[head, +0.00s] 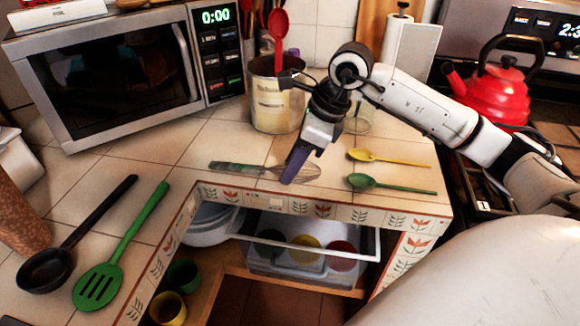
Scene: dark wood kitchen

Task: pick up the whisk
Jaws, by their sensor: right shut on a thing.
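The whisk (237,167) lies on the tiled counter near its front edge in the head view. Its dark green handle points left and its wire loops are at the right. My right gripper (289,177) reaches down over the whisk from above, with its purple fingers at the wire part. It is shut on the whisk, and the fingers hide part of the wires. The whisk seems to be at counter height; I cannot tell whether it is lifted. My left gripper is not in view.
A yellow spoon (390,159) and a green spoon (392,186) lie right of the gripper. A utensil can (272,105) stands behind it. A microwave (118,78) is at the left, with a black ladle (75,240) and green slotted spatula (120,250) in front. A red kettle (495,93) is at right.

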